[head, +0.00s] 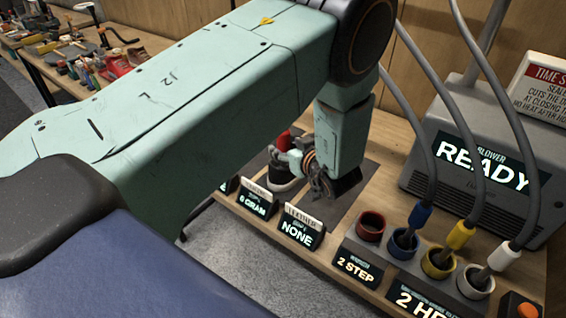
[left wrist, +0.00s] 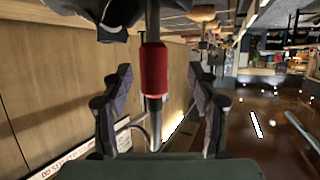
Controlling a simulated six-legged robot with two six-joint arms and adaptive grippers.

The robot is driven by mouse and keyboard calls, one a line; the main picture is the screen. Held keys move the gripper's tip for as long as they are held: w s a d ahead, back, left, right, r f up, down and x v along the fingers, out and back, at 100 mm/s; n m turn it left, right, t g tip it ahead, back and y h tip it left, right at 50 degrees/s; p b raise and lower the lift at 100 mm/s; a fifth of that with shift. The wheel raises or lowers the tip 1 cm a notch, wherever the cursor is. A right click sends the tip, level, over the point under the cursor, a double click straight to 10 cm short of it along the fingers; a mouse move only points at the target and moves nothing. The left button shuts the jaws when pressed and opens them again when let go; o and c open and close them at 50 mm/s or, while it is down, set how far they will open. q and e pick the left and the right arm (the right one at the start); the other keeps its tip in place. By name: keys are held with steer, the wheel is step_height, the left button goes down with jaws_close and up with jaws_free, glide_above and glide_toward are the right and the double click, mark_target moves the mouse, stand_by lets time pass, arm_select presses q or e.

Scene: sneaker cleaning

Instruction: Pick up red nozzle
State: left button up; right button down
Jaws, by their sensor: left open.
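The red nozzle (left wrist: 155,70) shows in the left wrist view as a red sleeve with a grey tube at each end. It lies lengthwise between the two dark fingers of my left gripper (left wrist: 160,88), with a gap on both sides. My right gripper is out of view.
A red-rimmed cup (head: 370,225) stands empty on the bench (head: 392,140). Blue (head: 419,215), yellow (head: 461,235) and white (head: 505,256) nozzles stand in cups with hoses running up. A grey blower (head: 470,150) is behind. Label signs (head: 301,227) line the front edge.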

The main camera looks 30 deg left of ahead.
mark_target(286, 145)
arm_select(q)
steer(key=w+a+f, duration=0.1)
steer(key=w+a, duration=0.1)
steer(key=w, duration=0.1)
steer(key=shift+a+f, duration=0.35)
steer(key=shift+f, duration=0.05)
steer(key=shift+s+a, duration=0.25)
steer(key=shift+a, duration=0.05)
steer(key=shift+w+d, duration=0.2)
steer(key=shift+w, duration=0.05)
steer(key=c, duration=0.7)
steer(key=shift+s+a, duration=0.2)
jaws_close()
steer(key=shift+w, duration=0.1)
